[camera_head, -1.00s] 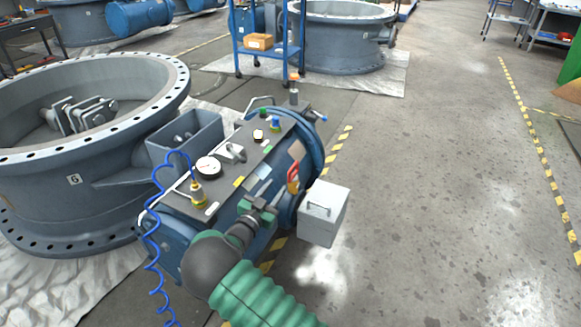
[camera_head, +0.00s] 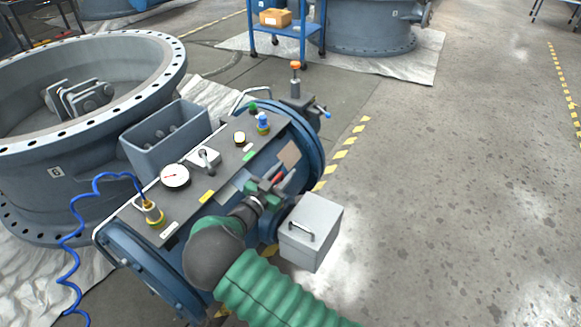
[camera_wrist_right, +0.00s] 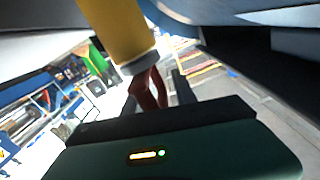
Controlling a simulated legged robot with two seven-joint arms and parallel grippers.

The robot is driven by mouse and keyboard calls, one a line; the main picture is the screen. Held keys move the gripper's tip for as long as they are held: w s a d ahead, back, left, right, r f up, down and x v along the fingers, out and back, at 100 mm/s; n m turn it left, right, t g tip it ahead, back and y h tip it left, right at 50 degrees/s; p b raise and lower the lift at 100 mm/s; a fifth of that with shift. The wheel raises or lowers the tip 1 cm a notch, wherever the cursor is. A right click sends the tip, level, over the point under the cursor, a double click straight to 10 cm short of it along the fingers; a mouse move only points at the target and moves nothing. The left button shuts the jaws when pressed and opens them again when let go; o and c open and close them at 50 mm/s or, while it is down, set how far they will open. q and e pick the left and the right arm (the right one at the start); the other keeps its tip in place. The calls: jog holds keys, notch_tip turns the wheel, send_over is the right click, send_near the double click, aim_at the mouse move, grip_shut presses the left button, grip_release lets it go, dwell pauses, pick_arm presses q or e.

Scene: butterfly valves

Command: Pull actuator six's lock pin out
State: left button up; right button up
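Valve six (camera_head: 56,172), marked "6", stands at the left in the head view, with its blue actuator (camera_head: 135,250) beside it. The lock pin's red handle (camera_head: 277,178) shows on the actuator's near right side, partly hidden by my right gripper (camera_head: 266,191). In the right wrist view the red loop handle (camera_wrist_right: 150,90) hangs below a yellow cylinder (camera_wrist_right: 120,35), between the fingers of my right gripper (camera_wrist_right: 156,96). The fingers look apart, with a gap beside the loop. The pin's shaft is hidden. My left gripper is not in view.
A grey box with a handle (camera_head: 311,232) sits just right of the gripper. The floor to the right is clear.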

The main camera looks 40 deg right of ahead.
jog(key=shift+a+r, duration=0.3)
jog(key=shift+a, duration=0.25)
jog(key=shift+d, duration=0.1)
jog(key=c, duration=0.4)
jog(key=shift+d+f, duration=0.15)
jog(key=shift+d, duration=0.15)
grip_shut()
jog(key=shift+w+a, duration=0.1)
jog(key=shift+a, duration=0.15)
